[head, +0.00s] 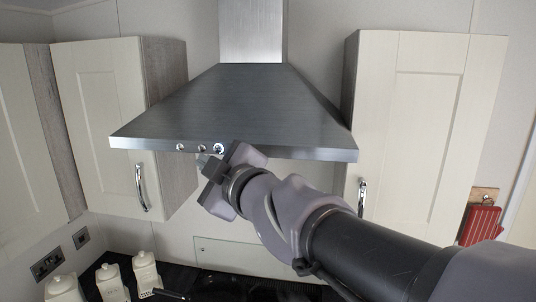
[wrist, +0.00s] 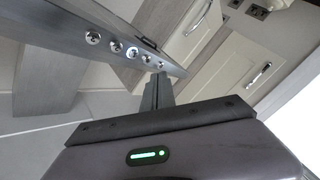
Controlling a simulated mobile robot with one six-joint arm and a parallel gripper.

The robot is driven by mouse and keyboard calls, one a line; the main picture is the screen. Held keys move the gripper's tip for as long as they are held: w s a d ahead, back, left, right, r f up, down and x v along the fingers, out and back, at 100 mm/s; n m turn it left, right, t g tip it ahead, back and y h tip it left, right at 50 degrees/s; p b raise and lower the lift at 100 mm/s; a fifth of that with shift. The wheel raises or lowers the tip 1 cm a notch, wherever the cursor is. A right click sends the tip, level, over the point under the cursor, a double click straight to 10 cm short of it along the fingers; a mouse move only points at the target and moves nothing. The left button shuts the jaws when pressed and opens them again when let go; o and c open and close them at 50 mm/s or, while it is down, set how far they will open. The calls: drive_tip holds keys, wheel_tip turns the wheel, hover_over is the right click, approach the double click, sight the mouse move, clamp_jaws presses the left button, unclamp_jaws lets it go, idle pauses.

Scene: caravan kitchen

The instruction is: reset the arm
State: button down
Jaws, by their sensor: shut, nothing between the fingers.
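My arm reaches from the lower right of the head view up to the front edge of the range hood. My gripper (head: 203,160) is at the hood's lower front edge, close to its round knobs (head: 200,148). In the wrist view my gripper (wrist: 160,78) is shut with nothing in it. Its fingertips show right by the end of the row of knobs (wrist: 117,46). I cannot tell whether they touch the hood.
The steel hood (head: 235,100) hangs between a left cabinet (head: 95,110) and a right cabinet (head: 430,130). White canisters (head: 110,283) stand on the dark counter at lower left. A red item (head: 481,225) hangs at right. Open air lies below the hood.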

drive_tip(key=shift+s+a, duration=0.1)
drive_tip(key=shift+s, duration=0.7)
drive_tip(key=s+d+f+m+h+b, duration=0.2)
drive_tip(key=d+f+m+h+b, duration=0.3)
drive_tip(key=d+f+b, duration=0.75)
drive_tip(key=s+d+f+m+h+b, duration=0.1)
drive_tip(key=d+f+m+h+b, duration=0.5)
drive_tip(key=f, duration=1)
drive_tip(key=s+d+f+m+g+b, duration=0.2)
drive_tip(key=s+f+b, duration=0.3)
drive_tip(key=f, duration=0.5)
drive_tip(key=s+d+f+m+g+y+b, duration=0.1)
drive_tip(key=s+f+m+b, duration=0.4)
drive_tip(key=f, duration=0.6)
drive_tip(key=s+d+f+m+g+b, duration=0.4)
drive_tip(key=s+f+b, duration=0.3)
drive_tip(key=f, duration=0.3)
drive_tip(key=shift+s+d+f+y, duration=0.35)
drive_tip(key=shift+s+f+y, duration=0.05)
drive_tip(key=shift+s, duration=0.4)
